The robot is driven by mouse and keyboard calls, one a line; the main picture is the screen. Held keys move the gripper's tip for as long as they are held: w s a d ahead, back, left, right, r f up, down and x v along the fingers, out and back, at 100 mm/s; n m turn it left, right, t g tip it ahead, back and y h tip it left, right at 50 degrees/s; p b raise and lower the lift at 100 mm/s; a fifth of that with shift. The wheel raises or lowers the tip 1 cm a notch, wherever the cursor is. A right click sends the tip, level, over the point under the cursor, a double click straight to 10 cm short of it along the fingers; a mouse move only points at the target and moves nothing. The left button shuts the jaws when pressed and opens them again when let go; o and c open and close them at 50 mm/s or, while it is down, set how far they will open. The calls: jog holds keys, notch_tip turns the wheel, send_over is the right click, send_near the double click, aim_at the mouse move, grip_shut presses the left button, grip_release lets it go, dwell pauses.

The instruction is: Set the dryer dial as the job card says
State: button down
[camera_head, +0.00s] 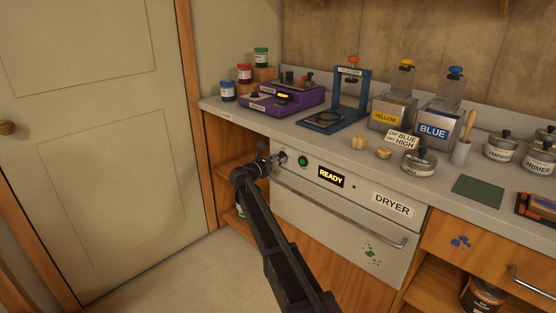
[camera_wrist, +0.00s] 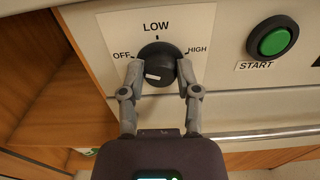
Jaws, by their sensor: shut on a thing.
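The dryer (camera_head: 340,215) is a pale panel under the counter, with a lit READY display (camera_head: 330,176). Its black dial (camera_wrist: 157,62) has OFF at left, LOW on top and HIGH at right. A short white mark shows low and slightly left on the knob's face; I cannot tell exactly which label it points at. My gripper (camera_wrist: 157,75) is shut on the dial, one finger on each side; in the head view my gripper (camera_head: 276,160) hides part of it. The job card (camera_head: 402,138) on the counter reads DIP BLUE, DRY HIGH.
A green START button (camera_wrist: 272,41) sits right of the dial. The dryer handle (camera_head: 340,211) runs below. An open wooden shelf (camera_head: 230,175) is at left. On the counter stand a purple machine (camera_head: 282,98), a blue press (camera_head: 345,100) and YELLOW (camera_head: 392,112) and BLUE (camera_head: 436,122) tanks.

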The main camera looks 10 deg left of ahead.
jog(key=shift+w, duration=0.1)
jog(key=m, duration=0.6)
jog(key=shift+d, duration=0.15)
jog(key=m, duration=0.7)
jog(key=shift+m, duration=0.3)
jog(key=m, duration=1.4)
jog(key=shift+f, duration=0.2)
